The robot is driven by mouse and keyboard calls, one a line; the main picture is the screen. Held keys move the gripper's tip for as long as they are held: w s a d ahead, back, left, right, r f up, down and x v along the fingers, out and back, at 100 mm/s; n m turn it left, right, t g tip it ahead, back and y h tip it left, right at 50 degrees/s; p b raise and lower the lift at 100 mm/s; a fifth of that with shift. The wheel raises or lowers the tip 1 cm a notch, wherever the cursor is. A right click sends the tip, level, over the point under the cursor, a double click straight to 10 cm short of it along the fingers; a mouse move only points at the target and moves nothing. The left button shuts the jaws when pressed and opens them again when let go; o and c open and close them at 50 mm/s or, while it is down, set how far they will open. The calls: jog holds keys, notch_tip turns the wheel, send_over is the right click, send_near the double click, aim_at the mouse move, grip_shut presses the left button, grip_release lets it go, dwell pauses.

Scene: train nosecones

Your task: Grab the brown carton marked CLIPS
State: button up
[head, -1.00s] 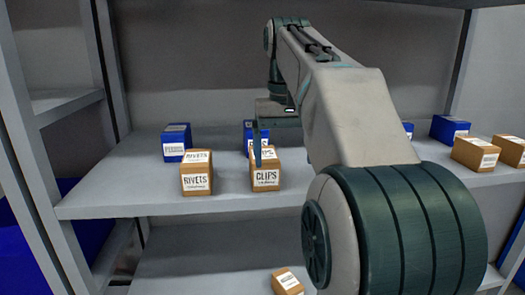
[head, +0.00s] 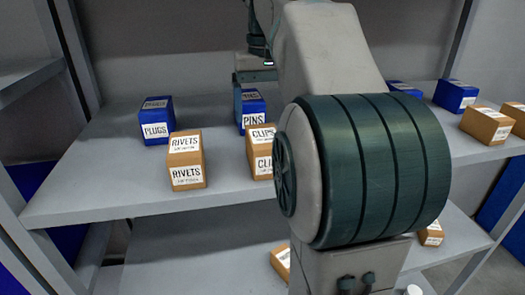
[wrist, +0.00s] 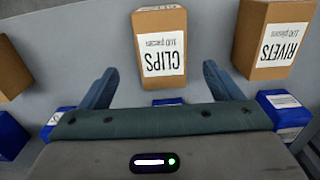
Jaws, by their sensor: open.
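The brown CLIPS carton (head: 260,164) stands on the grey shelf in the head view, its right side hidden by my arm. In the wrist view the CLIPS carton (wrist: 160,20) is at the top middle, its label upside down. In the head view my gripper's fingers are mostly hidden.
A brown RIVETS carton (head: 186,160) stands left of CLIPS in the head view. A blue PLUGS box (head: 155,128) and blue PINS box (head: 252,110) stand behind. More blue and brown boxes sit at the right. The shelf's front left (head: 95,190) is clear.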

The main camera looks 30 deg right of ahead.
aim_at(264, 135)
jog(key=shift+a+f, duration=0.15)
jog(key=shift+f, duration=4.3)
jog(key=c, duration=1.1)
